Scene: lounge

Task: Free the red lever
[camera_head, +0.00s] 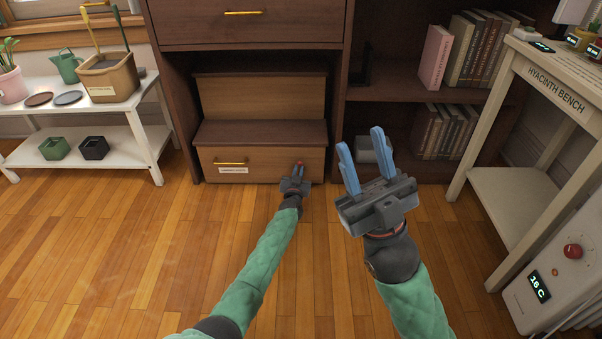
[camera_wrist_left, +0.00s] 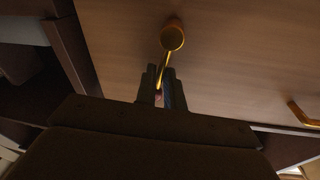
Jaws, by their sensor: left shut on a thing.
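The red lever (camera_head: 299,163) is at the right end of the front of the low wooden drawer (camera_head: 262,166). Only a small red spot of it shows in the head view. In the left wrist view a round gold pivot (camera_wrist_left: 172,37) carries a thin gold stem down between my left fingers, with a bit of red between them. My left gripper (camera_head: 298,170) is shut on the lever; it also shows in the left wrist view (camera_wrist_left: 161,72). My right gripper (camera_head: 362,137) is open and empty, raised above the floor.
The stepped wooden unit sits in a dark cabinet recess. A gold drawer handle (camera_head: 230,163) is left of the lever, above a white label. A white plant stand (camera_head: 140,125) is at left; the Hyacinth bench (camera_head: 528,76) and a heater (camera_head: 545,285) are at right. Floor between is clear.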

